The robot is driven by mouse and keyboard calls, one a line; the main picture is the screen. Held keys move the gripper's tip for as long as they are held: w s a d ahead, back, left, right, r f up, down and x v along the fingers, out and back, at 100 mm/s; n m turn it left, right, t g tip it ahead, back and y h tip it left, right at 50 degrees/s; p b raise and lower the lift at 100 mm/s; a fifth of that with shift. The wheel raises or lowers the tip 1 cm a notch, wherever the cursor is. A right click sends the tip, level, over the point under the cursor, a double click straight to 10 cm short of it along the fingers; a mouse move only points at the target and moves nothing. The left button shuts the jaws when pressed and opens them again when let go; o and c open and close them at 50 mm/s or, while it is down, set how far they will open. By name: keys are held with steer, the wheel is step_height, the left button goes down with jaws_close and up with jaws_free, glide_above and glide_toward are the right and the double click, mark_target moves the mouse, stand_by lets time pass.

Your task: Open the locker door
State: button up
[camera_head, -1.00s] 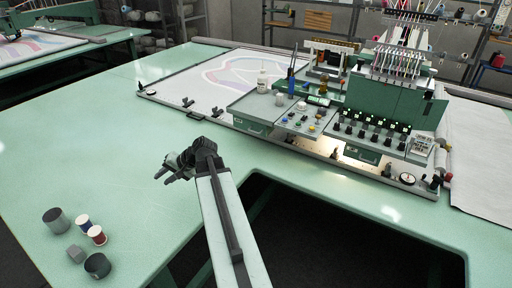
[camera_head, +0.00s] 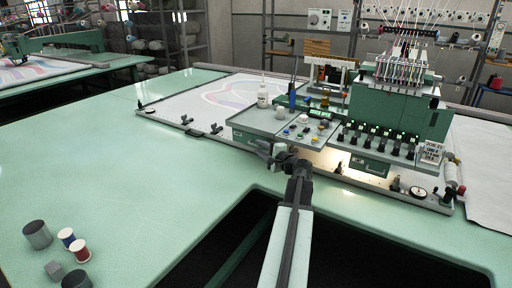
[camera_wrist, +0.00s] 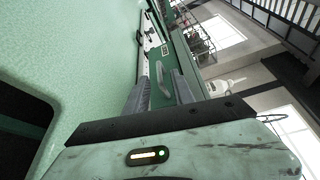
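My gripper (camera_head: 268,150) reaches toward the front of the embroidery machine, close to a small green box (camera_head: 246,138) under the left tray. In the wrist view my gripper (camera_wrist: 161,90) is open, its two grey fingers apart. A green panel (camera_wrist: 158,98) with a grey handle-like bar (camera_wrist: 162,78) shows between and beyond the fingers. This panel may be the locker door; it looks shut. I cannot tell whether the fingers touch the bar, and nothing is seen gripped.
The green table (camera_head: 130,190) is wide and mostly clear on the left. Cups and spools (camera_head: 67,238) stand at its front left. A tray with buttons (camera_head: 300,133) and a white bottle (camera_head: 262,92) sit above the box. A dark gap lies below the table's front edge.

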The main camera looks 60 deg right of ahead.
mark_target(247, 141)
steer(key=x, duration=0.4)
jaws_close()
steer(key=shift+s+a+f, duration=0.1)
stand_by(1.2)
